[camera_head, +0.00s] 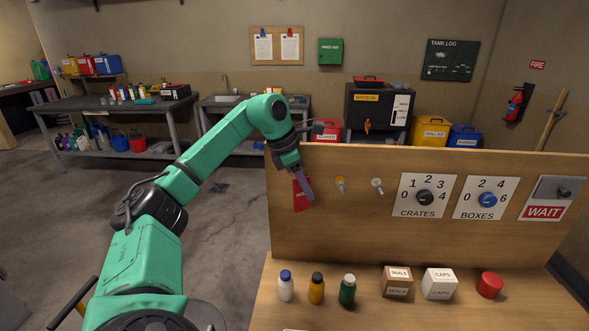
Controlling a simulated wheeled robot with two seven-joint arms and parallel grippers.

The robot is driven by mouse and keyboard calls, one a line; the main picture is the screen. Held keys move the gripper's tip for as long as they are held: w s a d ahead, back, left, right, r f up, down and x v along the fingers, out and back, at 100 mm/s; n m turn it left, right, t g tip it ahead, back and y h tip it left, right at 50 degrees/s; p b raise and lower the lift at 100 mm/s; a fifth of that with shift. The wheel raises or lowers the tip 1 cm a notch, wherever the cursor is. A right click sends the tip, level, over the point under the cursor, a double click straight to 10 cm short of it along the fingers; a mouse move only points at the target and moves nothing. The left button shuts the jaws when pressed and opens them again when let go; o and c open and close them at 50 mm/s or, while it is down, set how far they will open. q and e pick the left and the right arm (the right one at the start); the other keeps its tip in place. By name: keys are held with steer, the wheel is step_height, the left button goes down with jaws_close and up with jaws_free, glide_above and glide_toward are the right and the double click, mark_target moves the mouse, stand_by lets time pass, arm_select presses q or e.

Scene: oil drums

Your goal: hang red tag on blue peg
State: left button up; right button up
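The red tag (298,201) is at the left end of the upright wooden board, partly covered by my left gripper (308,197). The gripper's fingers point down and overlap the tag. From this angle I cannot tell whether they are open or shut on it, or whether the tag touches the board. No blue peg shows; the spot behind my gripper and the tag is hidden. A yellow peg (340,183) and a pale grey peg (377,184) stick out of the board to the right, both bare. My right gripper is not in view.
The board (330,235) also carries a CRATES dial (425,197), a BOXES dial (487,199) and a WAIT sign (544,211). On the ledge stand a white bottle (286,288), other bottles, two small boxes and a red cylinder (489,285).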

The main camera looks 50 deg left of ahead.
arm_select(q)
steer(key=s+p+v, duration=0.1)
steer(key=p+v, duration=0.1)
steer(key=v, duration=0.9)
steer(key=shift+g, duration=0.3)
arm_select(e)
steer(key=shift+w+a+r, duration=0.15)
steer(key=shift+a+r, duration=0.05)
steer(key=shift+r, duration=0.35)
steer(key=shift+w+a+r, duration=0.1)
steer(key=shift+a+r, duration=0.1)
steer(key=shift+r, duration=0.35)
arm_select(q)
steer(key=shift+s+d, duration=0.1)
steer(key=shift+s, duration=0.15)
